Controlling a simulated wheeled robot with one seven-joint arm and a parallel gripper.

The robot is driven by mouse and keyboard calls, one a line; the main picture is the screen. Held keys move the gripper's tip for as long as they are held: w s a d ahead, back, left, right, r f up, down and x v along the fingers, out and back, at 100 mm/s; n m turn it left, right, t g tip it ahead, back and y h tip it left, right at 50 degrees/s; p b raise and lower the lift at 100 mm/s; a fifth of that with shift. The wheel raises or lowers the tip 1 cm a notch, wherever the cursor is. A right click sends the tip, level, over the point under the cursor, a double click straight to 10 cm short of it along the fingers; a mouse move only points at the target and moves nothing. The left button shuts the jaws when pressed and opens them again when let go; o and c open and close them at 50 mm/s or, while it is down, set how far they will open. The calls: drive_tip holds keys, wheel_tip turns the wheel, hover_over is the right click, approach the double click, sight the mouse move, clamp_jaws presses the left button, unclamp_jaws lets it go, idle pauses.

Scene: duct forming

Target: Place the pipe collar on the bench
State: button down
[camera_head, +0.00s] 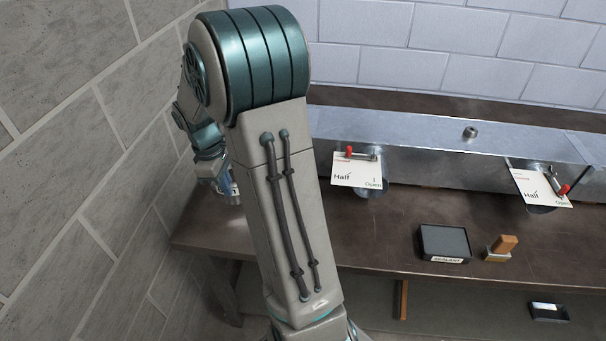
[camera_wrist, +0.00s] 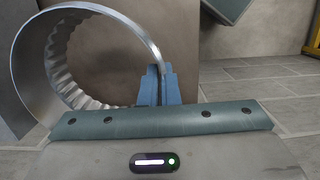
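The pipe collar (camera_wrist: 62,75) is a wide shiny metal ring with a crimped inner edge, filling the left of the wrist view. My gripper (camera_wrist: 158,84) has its two blue fingers closed on the collar's rim at the ring's right side. In the head view my gripper (camera_head: 212,172) is at the left, above the bench's left end. A bit of metal with a label beside it (camera_head: 235,193) seems to be the collar, mostly hidden by my arm. The dark brown bench (camera_head: 370,245) runs along the wall. Any contact between collar and bench cannot be told.
A metal duct (camera_head: 440,150) runs along the bench's back, with two red-handled dampers and "Half/Open" cards (camera_head: 356,170) (camera_head: 541,189). A black sealant tray (camera_head: 444,242) and a wooden-handled brush (camera_head: 501,248) stand on the bench. The bench's left-middle is clear. A block wall (camera_head: 80,180) is close at left.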

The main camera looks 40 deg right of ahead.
wheel_tip(320, 180, down, 10)
drive_tip(key=shift+p, duration=0.35)
drive_tip(key=shift+f, duration=0.15)
drive_tip(key=c, duration=1.7)
unclamp_jaws()
